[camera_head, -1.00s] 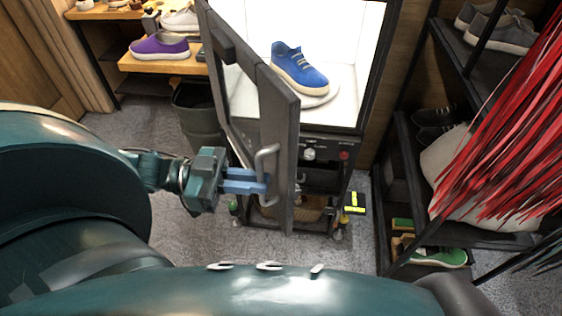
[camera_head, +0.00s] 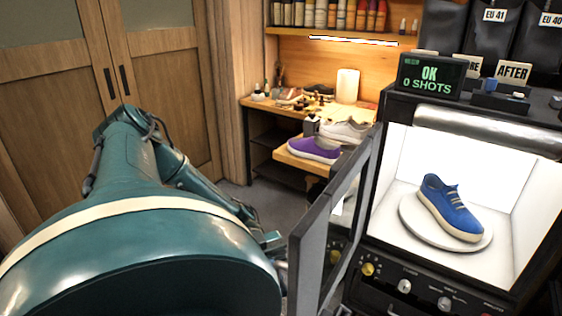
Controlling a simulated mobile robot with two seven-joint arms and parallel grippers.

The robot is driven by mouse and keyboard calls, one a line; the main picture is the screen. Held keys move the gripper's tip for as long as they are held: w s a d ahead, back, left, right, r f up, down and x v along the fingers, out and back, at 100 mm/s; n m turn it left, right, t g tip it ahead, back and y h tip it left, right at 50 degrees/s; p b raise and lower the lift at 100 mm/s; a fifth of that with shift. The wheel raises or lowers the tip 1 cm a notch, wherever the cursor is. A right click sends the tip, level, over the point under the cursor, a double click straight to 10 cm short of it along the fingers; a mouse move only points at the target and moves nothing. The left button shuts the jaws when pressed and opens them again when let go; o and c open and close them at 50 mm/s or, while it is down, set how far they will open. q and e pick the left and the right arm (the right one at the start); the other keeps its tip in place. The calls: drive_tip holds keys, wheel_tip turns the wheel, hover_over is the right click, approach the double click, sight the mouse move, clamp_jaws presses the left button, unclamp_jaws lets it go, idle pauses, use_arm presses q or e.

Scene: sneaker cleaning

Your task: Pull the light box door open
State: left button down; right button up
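The light box (camera_head: 408,160) stands at the right, its lit white inside facing me. Its dark door (camera_head: 321,238) stands swung open to the left, seen nearly edge-on. A blue sneaker (camera_head: 450,207) rests on a round white turntable (camera_head: 412,222) inside. My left arm reaches in from the left, and its gripper (camera_head: 275,243) is only partly seen at the door's left side. The arm and the picture's lower part hide its fingers and the door handle, so I cannot tell whether it holds the handle. My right gripper is not in view.
A wooden workbench (camera_head: 297,150) with a purple sneaker (camera_head: 314,150) and a pale sneaker (camera_head: 344,130) stands behind the door. A display reading "OK 0 SHOTS" (camera_head: 430,76) sits on the light box. Wooden cabinet doors (camera_head: 50,100) fill the left. Little grey floor shows between.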

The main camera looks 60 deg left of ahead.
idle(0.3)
use_arm(q)
drive_tip(key=c, duration=1.5)
unclamp_jaws()
drive_tip(key=shift+a, duration=0.1)
